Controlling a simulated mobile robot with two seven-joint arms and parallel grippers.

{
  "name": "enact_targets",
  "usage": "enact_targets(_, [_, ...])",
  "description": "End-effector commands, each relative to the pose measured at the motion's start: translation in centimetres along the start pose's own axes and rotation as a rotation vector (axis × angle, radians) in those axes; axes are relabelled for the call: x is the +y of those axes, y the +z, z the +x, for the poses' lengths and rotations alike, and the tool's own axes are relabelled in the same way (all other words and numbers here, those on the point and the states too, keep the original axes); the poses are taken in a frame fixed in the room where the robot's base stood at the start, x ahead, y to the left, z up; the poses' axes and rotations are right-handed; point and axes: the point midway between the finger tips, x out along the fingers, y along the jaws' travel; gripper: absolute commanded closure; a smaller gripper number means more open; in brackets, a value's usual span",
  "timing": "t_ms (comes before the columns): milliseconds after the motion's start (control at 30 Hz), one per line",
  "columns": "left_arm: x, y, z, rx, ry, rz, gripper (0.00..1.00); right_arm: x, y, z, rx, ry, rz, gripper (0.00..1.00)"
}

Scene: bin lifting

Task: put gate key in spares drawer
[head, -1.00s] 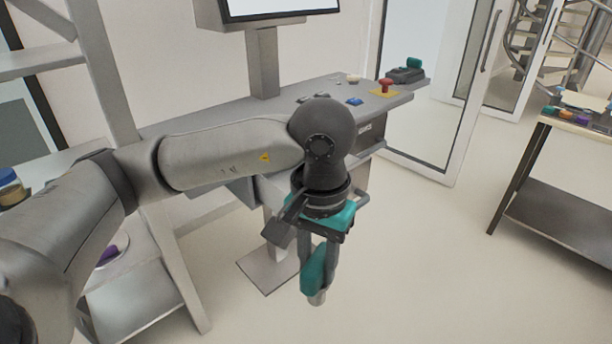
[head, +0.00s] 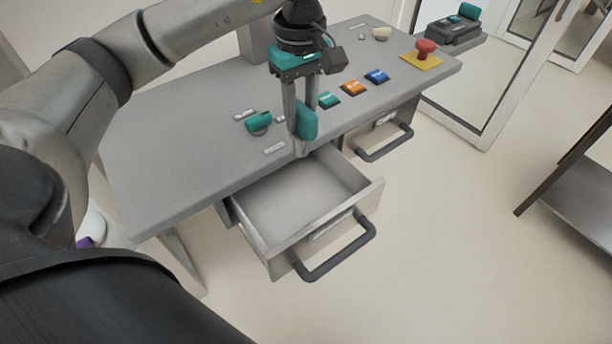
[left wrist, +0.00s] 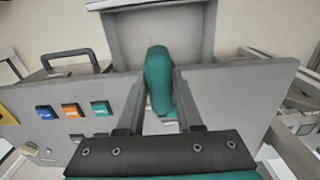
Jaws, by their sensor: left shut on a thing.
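My left gripper (head: 299,128) points down and is shut on a teal-handled piece, which looks like the gate key (head: 307,119). The teal handle also shows between the fingers in the left wrist view (left wrist: 158,78). A pale tip shows below it in the head view. The gripper is above the desk's front edge, at the back of an open, empty-looking drawer (head: 268,246). This drawer also shows at the top of the left wrist view (left wrist: 206,28). Its front label is too small to read, so I cannot tell if it is the spares drawer. My right gripper is not in view.
The grey desk (head: 185,150) bears a teal knob (head: 259,121), teal, orange and blue buttons, and a red stop button (head: 425,50). A second drawer (head: 384,122) to the right is shut. Floor is free in front. A dark-edged table (head: 570,160) stands at right.

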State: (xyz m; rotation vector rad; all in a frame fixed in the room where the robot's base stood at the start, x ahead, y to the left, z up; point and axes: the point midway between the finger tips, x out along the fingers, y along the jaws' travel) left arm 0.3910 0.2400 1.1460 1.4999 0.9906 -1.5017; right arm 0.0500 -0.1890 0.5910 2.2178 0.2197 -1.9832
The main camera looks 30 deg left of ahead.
Motion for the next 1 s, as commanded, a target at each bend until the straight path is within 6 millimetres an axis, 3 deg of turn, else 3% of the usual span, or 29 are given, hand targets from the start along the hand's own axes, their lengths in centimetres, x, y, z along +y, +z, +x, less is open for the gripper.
enact_targets(200, [-0.2,-0.1,4.6,-0.003,-0.008,-0.017,1.0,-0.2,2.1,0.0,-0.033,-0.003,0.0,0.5])
enact_targets(533, [-0.1,0.0,13.1,-0.003,-0.004,-0.014,1.0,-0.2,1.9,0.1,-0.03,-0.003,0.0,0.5])
enact_targets(867, [0.0,-0.1,16.2,-0.001,-0.001,-0.012,1.0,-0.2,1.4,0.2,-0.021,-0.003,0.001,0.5])
enact_targets(1000, [-0.1,0.0,18.3,-0.002,-0.003,-0.013,1.0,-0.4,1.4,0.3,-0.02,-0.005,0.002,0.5])
